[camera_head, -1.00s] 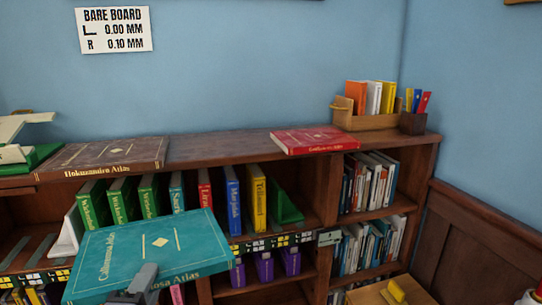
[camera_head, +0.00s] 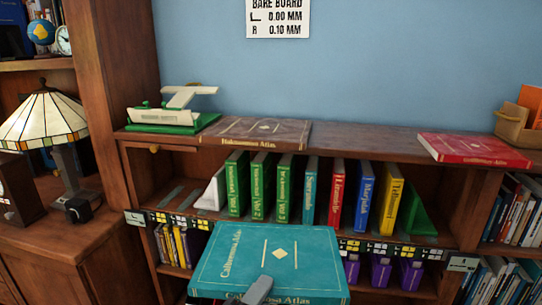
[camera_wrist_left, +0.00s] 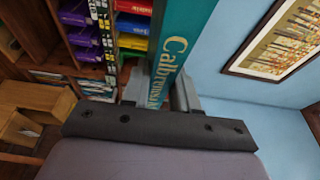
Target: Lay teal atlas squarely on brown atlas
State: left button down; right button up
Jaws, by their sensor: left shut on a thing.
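The teal atlas (camera_head: 255,258) is held flat in front of the bookcase, below its top, in the head view. My left gripper (camera_head: 257,291) is shut on its near edge. In the left wrist view the teal atlas's lettered spine (camera_wrist_left: 176,50) stands between the two fingers (camera_wrist_left: 160,92). The brown atlas (camera_head: 258,131) lies flat on the bookcase top, behind and above the teal atlas, with its upper cover bare. The two atlases are apart. My right gripper is not in view.
A green and white device (camera_head: 172,112) stands just left of the brown atlas. A red atlas (camera_head: 472,149) lies further right on the bookcase top (camera_head: 365,140), with bare wood between. Upright books (camera_head: 335,195) fill the shelf below. A lamp (camera_head: 45,125) stands at left.

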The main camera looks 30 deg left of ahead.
aim_at(251, 133)
jog(key=u, duration=0.7)
jog(key=i+j+u, duration=0.15)
jog(key=i+u, duration=0.35)
jog(key=k, duration=0.1)
